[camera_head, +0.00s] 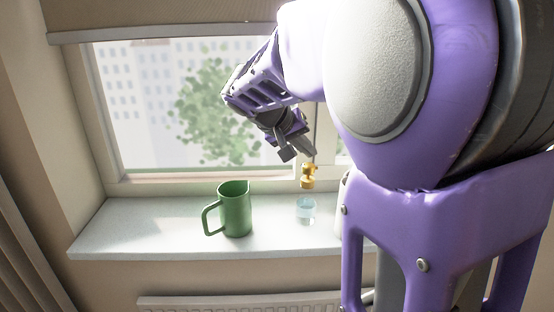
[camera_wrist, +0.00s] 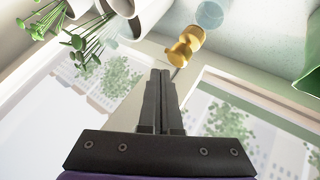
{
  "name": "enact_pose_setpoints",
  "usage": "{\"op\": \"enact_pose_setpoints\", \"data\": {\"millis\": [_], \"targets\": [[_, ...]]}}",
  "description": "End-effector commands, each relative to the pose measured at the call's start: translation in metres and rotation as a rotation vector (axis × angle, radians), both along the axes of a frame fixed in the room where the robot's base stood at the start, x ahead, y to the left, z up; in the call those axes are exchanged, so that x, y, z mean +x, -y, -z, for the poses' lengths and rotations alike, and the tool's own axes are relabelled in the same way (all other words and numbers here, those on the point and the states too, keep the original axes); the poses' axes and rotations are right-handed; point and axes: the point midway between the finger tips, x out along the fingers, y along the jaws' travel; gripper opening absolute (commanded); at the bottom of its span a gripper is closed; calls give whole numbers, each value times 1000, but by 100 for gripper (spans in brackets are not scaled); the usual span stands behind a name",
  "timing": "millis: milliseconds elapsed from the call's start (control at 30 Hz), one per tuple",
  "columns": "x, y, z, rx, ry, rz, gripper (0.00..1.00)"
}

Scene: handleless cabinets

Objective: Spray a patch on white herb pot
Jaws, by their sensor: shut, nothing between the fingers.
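A spray bottle with a yellow-orange head (camera_head: 308,177) and a clear, pale blue body (camera_head: 306,211) stands upright on the windowsill. In the wrist view its head (camera_wrist: 185,46) is just beyond my fingertips and its body (camera_wrist: 210,14) is at the top edge. My gripper (camera_head: 312,155) is just above the bottle head; its fingers (camera_wrist: 161,72) are shut with nothing between them. White pots (camera_wrist: 136,22) with green herbs (camera_wrist: 88,42) are at upper left in the wrist view, cut off by the frame. In the head view my arm hides most of that area.
A green jug (camera_head: 236,212) stands left of the bottle on the pale sill (camera_head: 140,230); its edge also shows in the wrist view (camera_wrist: 310,78). The window is close behind. The sill left of the jug is clear. A radiator (camera_head: 240,301) is below.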

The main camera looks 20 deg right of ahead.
Motion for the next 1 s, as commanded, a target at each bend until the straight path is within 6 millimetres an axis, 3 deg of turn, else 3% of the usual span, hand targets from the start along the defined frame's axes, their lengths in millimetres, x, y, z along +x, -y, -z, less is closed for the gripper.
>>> {"op": "enact_pose_setpoints", "data": {"millis": [600,1000], "targets": [[0,0,-57,0,1,0,0],[0,0,-59,0,0,0,0]]}}
